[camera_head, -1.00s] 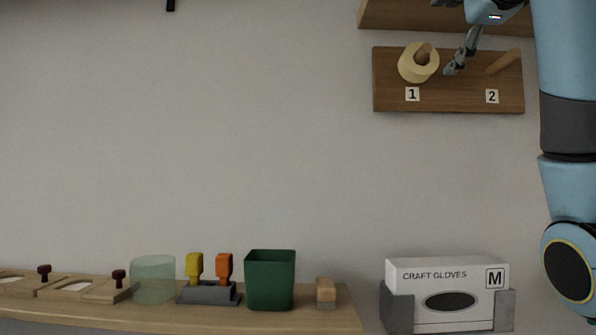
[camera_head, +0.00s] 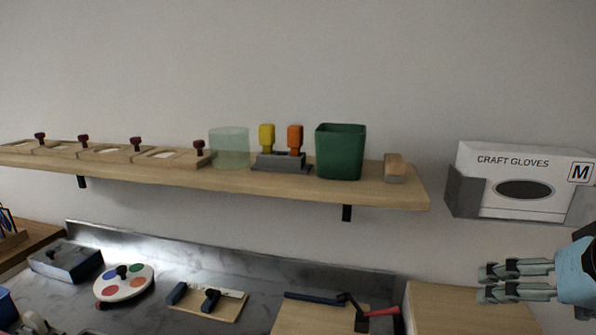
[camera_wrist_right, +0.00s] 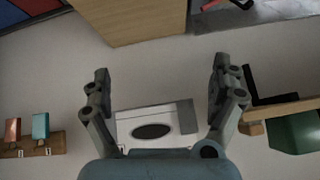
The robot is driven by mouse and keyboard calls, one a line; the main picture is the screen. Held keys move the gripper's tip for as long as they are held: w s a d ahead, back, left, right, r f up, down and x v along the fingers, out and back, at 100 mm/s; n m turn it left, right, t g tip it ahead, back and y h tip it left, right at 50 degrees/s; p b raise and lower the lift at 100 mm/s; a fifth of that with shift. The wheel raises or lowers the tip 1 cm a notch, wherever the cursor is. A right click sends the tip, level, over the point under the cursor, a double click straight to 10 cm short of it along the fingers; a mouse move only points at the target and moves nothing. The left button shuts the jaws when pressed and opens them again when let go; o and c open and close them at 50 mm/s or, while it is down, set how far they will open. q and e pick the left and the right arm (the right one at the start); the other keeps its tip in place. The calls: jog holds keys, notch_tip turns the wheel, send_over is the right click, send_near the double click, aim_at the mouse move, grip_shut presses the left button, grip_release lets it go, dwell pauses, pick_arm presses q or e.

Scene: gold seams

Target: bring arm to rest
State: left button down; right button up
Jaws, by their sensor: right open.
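My right gripper (camera_head: 487,284) is at the lower right of the head view, below the glove box, with its fingers pointing left. It is open, with nothing between its fingers. In the right wrist view its two fingers (camera_wrist_right: 160,74) stand wide apart. The white craft gloves box (camera_head: 520,158) sits in a grey wall holder (camera_head: 467,196); the box also shows beyond the fingers in the wrist view (camera_wrist_right: 148,115). My left gripper is in neither view.
A wall shelf (camera_head: 400,194) carries a green bin (camera_head: 340,152), a yellow and an orange handled tool, a clear cylinder and wooden trays. Below, the marble worktop (camera_head: 70,295) holds a round palette (camera_head: 124,284), boards and a red-handled tool (camera_head: 376,312).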

jog(key=s+a+f+n+g, duration=0.1)
jog(key=s+f+n+g, duration=0.15)
jog(key=s+f, duration=0.4)
jog(key=s+a+f+n+g, duration=0.1)
jog(key=s+f+n, duration=0.25)
jog(key=s, duration=0.55)
notch_tip(320, 180, down, 34)
jog(key=s+d+m+g+b, duration=0.1)
jog(key=s+d+g+b, duration=0.15)
jog(key=b, duration=0.45)
jog(key=s+d+f+b, duration=0.1)
jog(key=s+f+b, duration=0.3)
jog(key=s+f, duration=1.4)
notch_tip(320, 180, down, 3)
jog(key=shift+s+d+r+y+b, duration=0.1)
jog(key=shift+s+d+y+b, duration=0.1)
jog(key=shift+s+y+b, duration=0.15)
jog(key=shift+g, duration=0.3)
